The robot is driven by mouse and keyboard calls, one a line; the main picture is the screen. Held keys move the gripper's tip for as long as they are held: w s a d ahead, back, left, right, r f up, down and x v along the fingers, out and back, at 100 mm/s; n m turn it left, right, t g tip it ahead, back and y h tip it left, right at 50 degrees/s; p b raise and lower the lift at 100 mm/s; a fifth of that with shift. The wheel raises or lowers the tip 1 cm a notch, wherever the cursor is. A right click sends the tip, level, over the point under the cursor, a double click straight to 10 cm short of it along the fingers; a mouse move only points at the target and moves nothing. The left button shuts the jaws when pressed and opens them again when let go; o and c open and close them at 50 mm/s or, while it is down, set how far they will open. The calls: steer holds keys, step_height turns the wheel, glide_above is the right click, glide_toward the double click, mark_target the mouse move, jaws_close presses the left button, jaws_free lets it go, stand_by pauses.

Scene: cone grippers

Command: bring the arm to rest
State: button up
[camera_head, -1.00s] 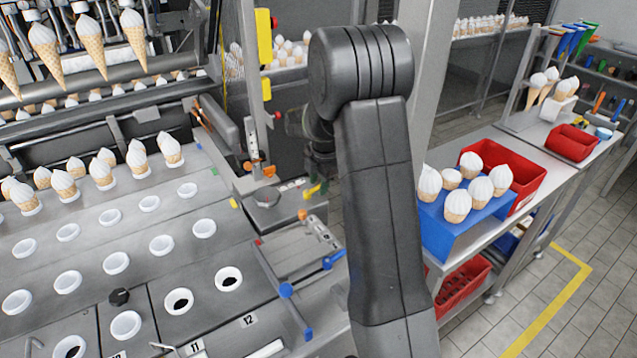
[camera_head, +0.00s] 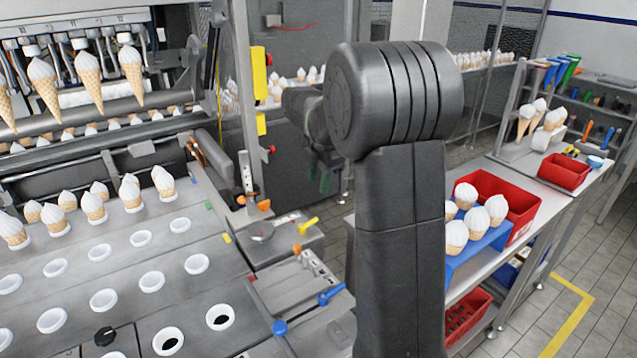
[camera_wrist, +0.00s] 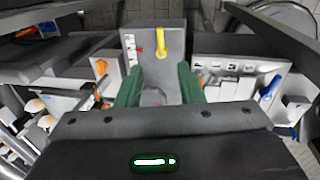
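My arm (camera_head: 402,230) rises through the middle of the head view, bent at its elbow, with the forearm reaching away behind. My gripper (camera_wrist: 157,78) shows two green fingers well apart in the wrist view, with nothing held between them. In the head view the gripper (camera_head: 325,178) is small, dark and partly hidden behind the arm, hanging above the floor level beyond the machine's corner. Below the fingers in the wrist view lies a grey plate with a yellow handle (camera_wrist: 161,42).
The cone machine's tray deck (camera_head: 110,245) fills the left, with several cones standing in it. A metal post (camera_head: 243,100) stands left of the arm. A blue cone rack (camera_head: 480,243) and red bins (camera_head: 564,171) sit on the right bench. Tiled floor is open at far right.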

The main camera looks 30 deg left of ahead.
mark_target(313, 220)
steer(key=f, duration=0.4)
steer(key=a+f+p, duration=0.1)
steer(key=f, duration=0.4)
steer(key=w+a+f, duration=0.1)
steer(key=f, duration=0.3)
steer(key=shift+a+f, duration=0.2)
steer(key=shift+f, duration=0.1)
steer(key=shift+r, duration=0.1)
